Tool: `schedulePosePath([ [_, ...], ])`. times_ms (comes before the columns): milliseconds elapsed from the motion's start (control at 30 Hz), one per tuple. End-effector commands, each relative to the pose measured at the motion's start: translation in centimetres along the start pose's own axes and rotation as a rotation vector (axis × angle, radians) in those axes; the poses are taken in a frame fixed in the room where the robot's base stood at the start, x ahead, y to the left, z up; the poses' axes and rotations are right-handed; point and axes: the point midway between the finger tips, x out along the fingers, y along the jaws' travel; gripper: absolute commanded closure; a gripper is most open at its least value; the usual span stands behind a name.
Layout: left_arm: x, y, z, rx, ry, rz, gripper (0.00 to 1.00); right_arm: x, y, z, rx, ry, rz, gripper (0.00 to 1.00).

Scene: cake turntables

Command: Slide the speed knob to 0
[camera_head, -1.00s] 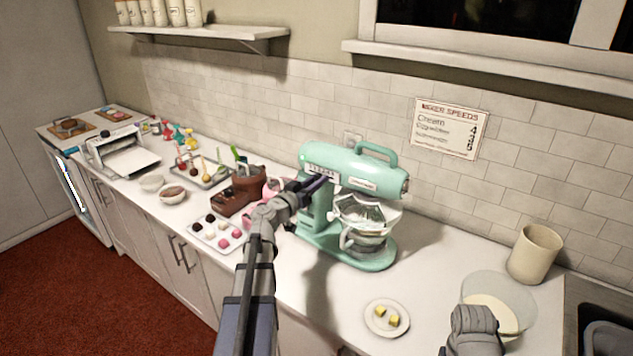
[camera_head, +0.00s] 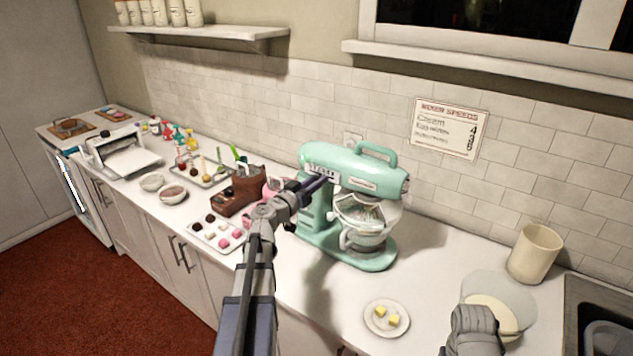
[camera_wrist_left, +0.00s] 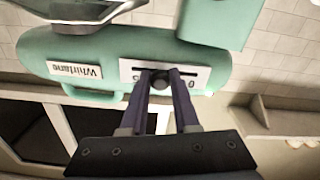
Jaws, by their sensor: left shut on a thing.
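The mint-green stand mixer (camera_head: 375,165) stands on the counter, with a glass bowl (camera_head: 368,215) under its head. Its white speed plate (camera_wrist_left: 128,68) has a dark slot, with a 0 near the right end in the left wrist view. The dark round speed knob (camera_wrist_left: 160,80) sits near the slot's middle, short of the 0. My left gripper (camera_head: 322,182) is at the mixer's side, its dark fingers shut on the knob; it also shows in the left wrist view (camera_wrist_left: 161,84). A grey part of my right arm shows at the bottom right; its fingers are not visible.
A tray of sweets (camera_head: 205,241) and a brown container (camera_head: 237,190) lie left of the mixer. A speed sign (camera_head: 448,128) hangs behind.

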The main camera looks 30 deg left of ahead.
Motion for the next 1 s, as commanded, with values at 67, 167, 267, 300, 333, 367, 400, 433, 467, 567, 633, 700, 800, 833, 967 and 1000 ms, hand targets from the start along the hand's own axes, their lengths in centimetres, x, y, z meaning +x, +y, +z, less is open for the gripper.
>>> schedulePosePath([
  [67, 0.1, -0.9, -0.2, 0.0, 0.001, -0.003, 1.0, 0.0, 0.0, 0.0, 0.0, 0.0, 0.0, 1.0],
  [167, 0.2, -2.7, -0.6, 0.0, 0.001, -0.005, 1.0, 0.0, 0.0, 0.0, 0.0, 0.0, 0.0, 1.0],
  [267, 0.2, -4.6, -0.9, 0.0, 0.001, -0.006, 1.0, 0.0, 0.0, 0.0, 0.0, 0.0, 0.0, 1.0],
  [300, 0.2, -5.0, -1.0, 0.0, 0.001, -0.004, 1.0, 0.0, 0.0, 0.0, 0.0, 0.0, 0.0, 1.0],
  [333, 0.1, -5.2, -1.0, 0.0, 0.001, -0.004, 1.0, 0.0, 0.0, 0.0, 0.0, 0.0, 0.0, 1.0],
  [367, 0.1, -5.2, -1.1, 0.0, 0.001, -0.004, 1.0, 0.0, 0.0, 0.0, 0.0, 0.0, 0.0, 1.0],
  [400, 0.0, -5.2, -1.1, 0.0, 0.001, -0.004, 1.0, 0.0, 0.0, 0.0, 0.0, 0.0, 0.0, 1.0],
  [433, 0.0, -5.2, -1.1, -0.001, 0.001, -0.005, 1.0, 0.0, 0.0, 0.0, 0.0, 0.0, 0.0, 1.0],
  [467, 0.0, -5.2, -1.1, -0.001, 0.002, -0.005, 1.0, 0.0, 0.0, 0.0, 0.0, 0.0, 0.0, 1.0],
  [567, 0.0, -5.2, -1.1, -0.001, 0.002, -0.006, 1.0, 0.0, 0.0, 0.0, 0.0, 0.0, 0.0, 1.0],
  [633, 0.0, -5.3, -1.1, -0.001, 0.002, -0.007, 0.67, 0.0, 0.0, 0.0, 0.0, 0.0, 0.0, 1.0],
  [700, 0.0, -5.3, -1.1, -0.001, 0.002, -0.006, 0.59, 0.0, 0.0, 0.0, 0.0, 0.0, 0.0, 1.0],
  [800, 0.0, -5.2, -1.1, -0.001, 0.002, -0.005, 0.47, 0.0, 0.0, 0.0, 0.0, 0.0, 0.0, 1.0],
  [833, 0.0, -5.2, -1.1, -0.001, 0.002, -0.005, 0.45, 0.0, 0.0, 0.0, 0.0, 0.0, 0.0, 1.0],
  [967, 0.0, -5.1, -1.0, 0.0, 0.001, -0.003, 0.45, 0.0, 0.0, 0.0, 0.0, 0.0, 0.0, 1.0],
  [1000, 0.0, -5.1, -1.0, 0.0, 0.001, -0.003, 0.45, 0.0, 0.0, 0.0, 0.0, 0.0, 0.0, 1.0],
])
